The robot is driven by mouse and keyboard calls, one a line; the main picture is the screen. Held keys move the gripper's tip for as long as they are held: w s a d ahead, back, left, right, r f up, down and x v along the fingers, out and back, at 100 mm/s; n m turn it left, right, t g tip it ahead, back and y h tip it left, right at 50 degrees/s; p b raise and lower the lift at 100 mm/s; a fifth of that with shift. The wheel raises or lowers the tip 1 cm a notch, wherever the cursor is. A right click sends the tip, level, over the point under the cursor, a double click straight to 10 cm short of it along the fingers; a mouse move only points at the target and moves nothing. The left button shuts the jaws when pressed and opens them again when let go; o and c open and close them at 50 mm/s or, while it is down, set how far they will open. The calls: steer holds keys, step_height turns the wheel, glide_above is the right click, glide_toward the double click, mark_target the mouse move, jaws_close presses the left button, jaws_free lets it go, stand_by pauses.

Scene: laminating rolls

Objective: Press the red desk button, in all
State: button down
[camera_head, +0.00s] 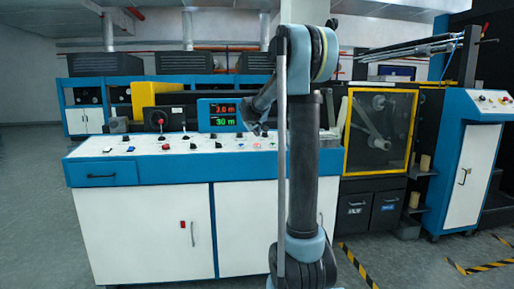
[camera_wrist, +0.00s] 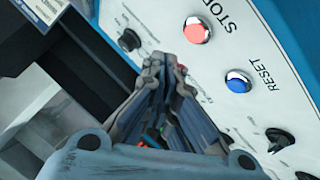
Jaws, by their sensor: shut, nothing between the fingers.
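The red button (camera_wrist: 197,30) is a round red cap in a pale ring, beside the word STOP on the white sloped panel (camera_wrist: 262,62) in the wrist view. My gripper (camera_wrist: 168,62) is shut and empty. In that view its fingertips appear just below and left of the red button; I cannot tell the height gap. In the head view my gripper (camera_head: 258,128) hangs low over the top of the blue and white console (camera_head: 150,225), in front of the wall of machinery. The red button is too small to pick out surely there.
A blue button (camera_wrist: 238,81) marked RESET sits close to the red one. Black knobs (camera_wrist: 279,139) and another black knob (camera_wrist: 129,40) flank them. A display (camera_head: 222,115) with red and green digits stands behind the panel, left of my gripper. A yellow-framed machine window (camera_head: 380,130) is at right.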

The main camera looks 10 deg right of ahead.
steer(key=shift+s+r, duration=0.2)
steer(key=shift+r, duration=1.05)
steer(key=shift+s, duration=0.1)
steer(key=s+d+f+m+g, duration=0.1)
steer(key=s+f, duration=0.3)
steer(key=s, duration=0.6)
steer(key=s+d+f+m+g, duration=0.1)
steer(key=s+f+g, duration=0.15)
steer(key=s, duration=0.75)
steer(key=s+d+f+m+g, duration=0.15)
steer(key=s+f, duration=0.35)
steer(key=s, duration=0.6)
steer(key=s+f+g+y, duration=0.1)
steer(key=s+f, duration=0.4)
steer(key=s, duration=0.3)
steer(key=s+a+f+m+g+y, duration=0.1)
steer(key=s+f, duration=0.5)
steer(key=s, duration=0.2)
steer(key=s+a+f+g+y, duration=0.1)
steer(key=s+f, duration=0.4)
steer(key=s, duration=0.4)
steer(key=shift+a+f, duration=0.2)
steer(key=shift+f, duration=0.05)
steer(key=shift+w+f+g, duration=0.2)
steer(key=shift+w+g, duration=0.1)
steer(key=shift+w, duration=0.1)
